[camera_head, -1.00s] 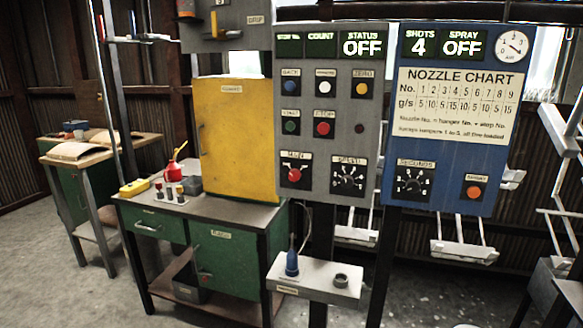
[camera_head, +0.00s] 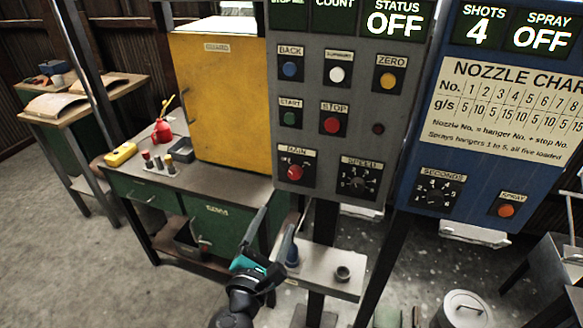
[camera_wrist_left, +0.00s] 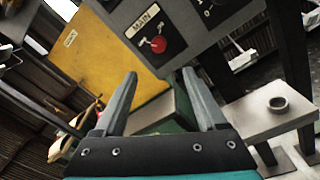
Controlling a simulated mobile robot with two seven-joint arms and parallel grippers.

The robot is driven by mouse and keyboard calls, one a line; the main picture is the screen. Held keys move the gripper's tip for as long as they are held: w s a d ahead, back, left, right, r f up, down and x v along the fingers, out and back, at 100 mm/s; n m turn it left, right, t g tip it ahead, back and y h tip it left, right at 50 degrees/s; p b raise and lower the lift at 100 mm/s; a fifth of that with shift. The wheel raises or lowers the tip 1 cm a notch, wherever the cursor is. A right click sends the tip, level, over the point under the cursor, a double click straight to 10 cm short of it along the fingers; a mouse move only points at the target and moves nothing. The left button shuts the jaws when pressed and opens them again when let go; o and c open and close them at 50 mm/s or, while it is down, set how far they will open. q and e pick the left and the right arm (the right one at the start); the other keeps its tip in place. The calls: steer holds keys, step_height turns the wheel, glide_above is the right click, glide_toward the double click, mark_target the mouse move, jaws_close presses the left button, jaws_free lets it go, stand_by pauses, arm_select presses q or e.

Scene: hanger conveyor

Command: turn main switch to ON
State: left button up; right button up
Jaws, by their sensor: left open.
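The main switch (camera_head: 295,171) is a red knob on a black plate under a MAIN label, low on the left of the grey control panel (camera_head: 331,98). The status display (camera_head: 396,20) reads OFF. In the left wrist view the red knob (camera_wrist_left: 158,45) shows ahead of and above the fingertips, with its label beside it. My left gripper (camera_head: 274,218) is below the panel, apart from the switch; its two fingers (camera_wrist_left: 157,74) are spread with nothing between them. My right gripper is not in view.
A yellow cabinet (camera_head: 220,95) and green bench (camera_head: 211,232) stand left. A blue panel (camera_head: 480,110) adjoins the right.

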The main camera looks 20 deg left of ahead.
mark_target(294, 176)
arm_select(q)
steer(key=w, duration=0.7)
steer(key=w+b, duration=0.1)
steer(key=w, duration=0.7)
steer(key=shift+a+r, duration=0.15)
jaws_close()
stand_by(0.4)
